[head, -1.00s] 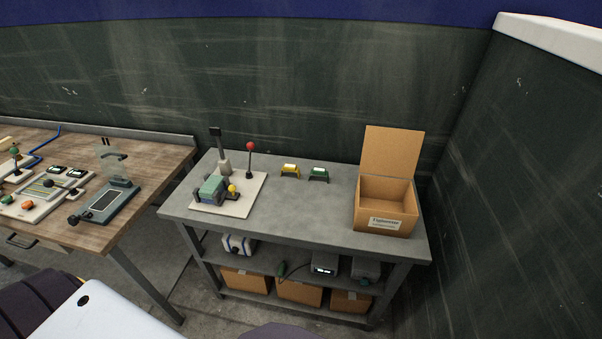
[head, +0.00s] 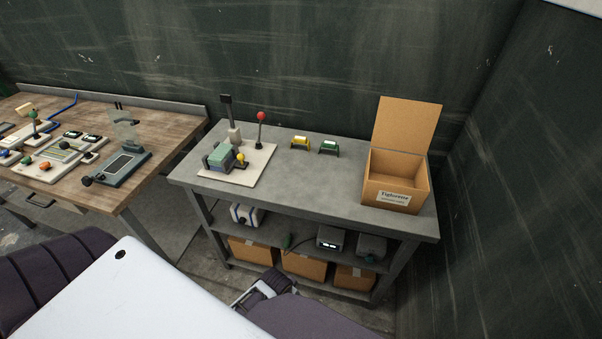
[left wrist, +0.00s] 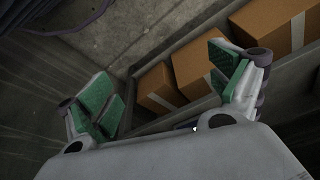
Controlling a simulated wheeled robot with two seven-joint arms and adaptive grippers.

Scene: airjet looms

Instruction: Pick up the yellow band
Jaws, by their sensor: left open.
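The yellow band (head: 300,142) stands like a small arch on the grey workbench (head: 330,185), near its back edge in the head view. A similar green band (head: 328,146) stands just right of it, apart from it. My left gripper (left wrist: 165,95) is open and empty in the left wrist view, its green-padded fingers wide apart. It is low, with the cardboard boxes beyond it, well away from the yellow band. The band does not show in the left wrist view. A gripper or wrist part of mine shows at the bottom middle of the head view; its side is unclear.
An open cardboard box (head: 391,194) stands on the bench's right end. A pale plate (head: 240,173) with a red-knobbed lever (head: 261,116) is left of the bands. Cardboard boxes (left wrist: 195,65) fill the bottom shelf. A wooden table (head: 150,165) stands left. The bench's middle front is clear.

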